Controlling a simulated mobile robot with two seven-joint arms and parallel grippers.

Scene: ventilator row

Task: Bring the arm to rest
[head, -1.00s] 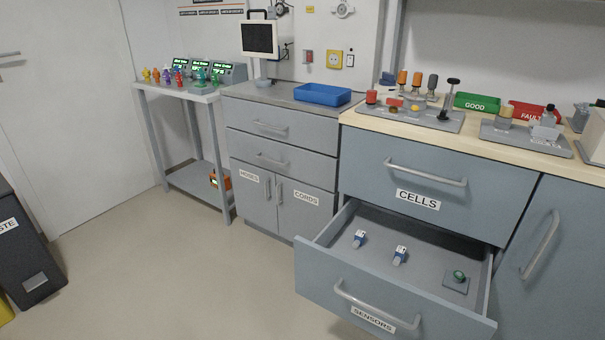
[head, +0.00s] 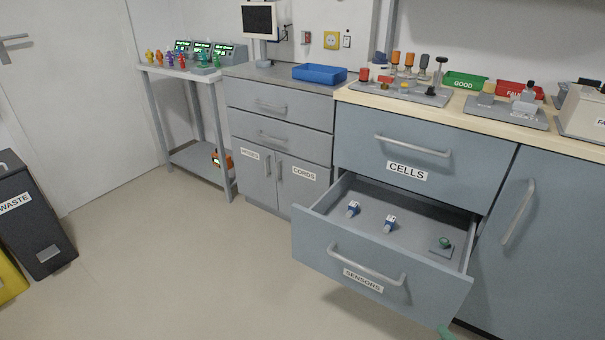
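Neither of my arms nor grippers can be made out in the head view. The drawer labelled SENSORS (head: 375,262) stands pulled out from the blue-grey cabinet. Inside it lie two small white-and-blue parts, one on the left (head: 352,209) and one in the middle (head: 390,224). A small grey plate with a green knob (head: 443,243) sits at the drawer's right side. The CELLS drawer (head: 421,150) above is shut.
A small green shape (head: 446,332), unclear, shows below the open drawer. The wooden counter holds parts trays, a green GOOD bin (head: 465,83) and a red FAULTY bin (head: 519,92). A blue tray (head: 319,74) is further left.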

